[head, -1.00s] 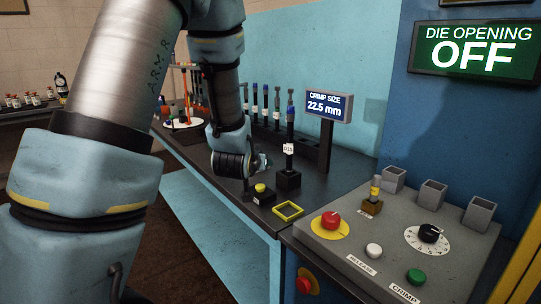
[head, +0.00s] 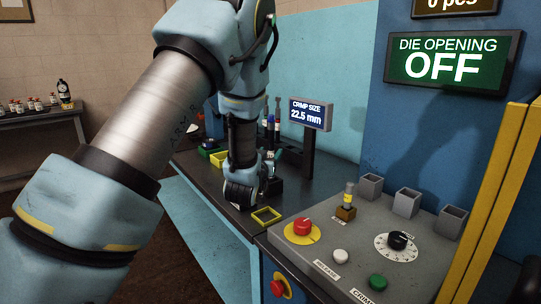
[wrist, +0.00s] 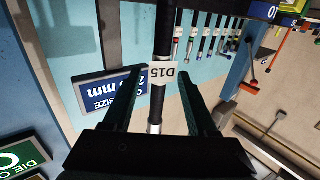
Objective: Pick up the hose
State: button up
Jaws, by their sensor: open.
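My wrist and gripper hide most of the hose there.
The crimp size sign (head: 310,113) on its post stands close behind my gripper. A yellow square frame (head: 266,216) lies in front, and the control panel (head: 330,225) with buttons is at right.

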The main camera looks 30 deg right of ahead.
aim_at(273, 149)
jog(key=shift+p+x, duration=1.15)
jog(key=shift+x, duration=1.2)
jog(key=shift+f, duration=0.15)
jog(key=shift+c, duration=0.4)
grip_shut()
